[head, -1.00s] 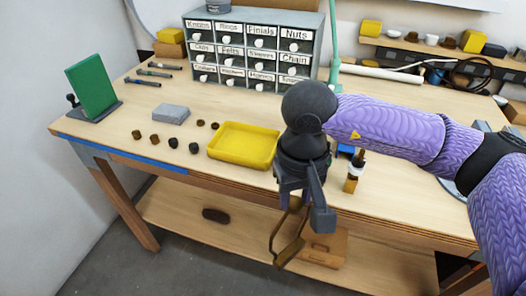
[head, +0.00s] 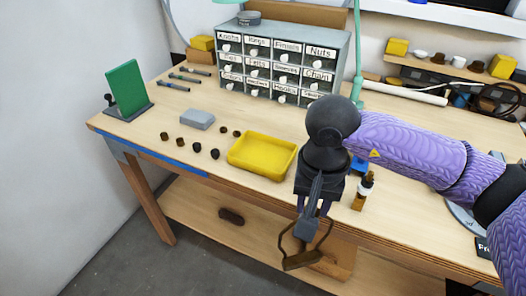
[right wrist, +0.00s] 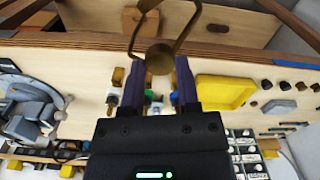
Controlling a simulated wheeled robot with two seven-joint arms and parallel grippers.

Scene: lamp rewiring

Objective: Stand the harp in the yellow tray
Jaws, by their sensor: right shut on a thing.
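The brown harp, a thin open loop (head: 305,250), hangs from my right gripper (head: 312,208) in front of the bench's front edge. The gripper points down and is shut on one end of the harp. In the right wrist view the harp (right wrist: 160,52) sits between the two fingers of the right gripper (right wrist: 159,72). The yellow tray (head: 262,155) lies on the bench top, left of and behind the gripper, and looks empty. It also shows in the right wrist view (right wrist: 222,90). My left gripper is out of view.
Several small dark and brown parts (head: 197,147) and a grey block (head: 197,119) lie left of the tray. A labelled drawer cabinet (head: 283,60) stands behind it. A lower shelf (head: 200,205) runs under the bench.

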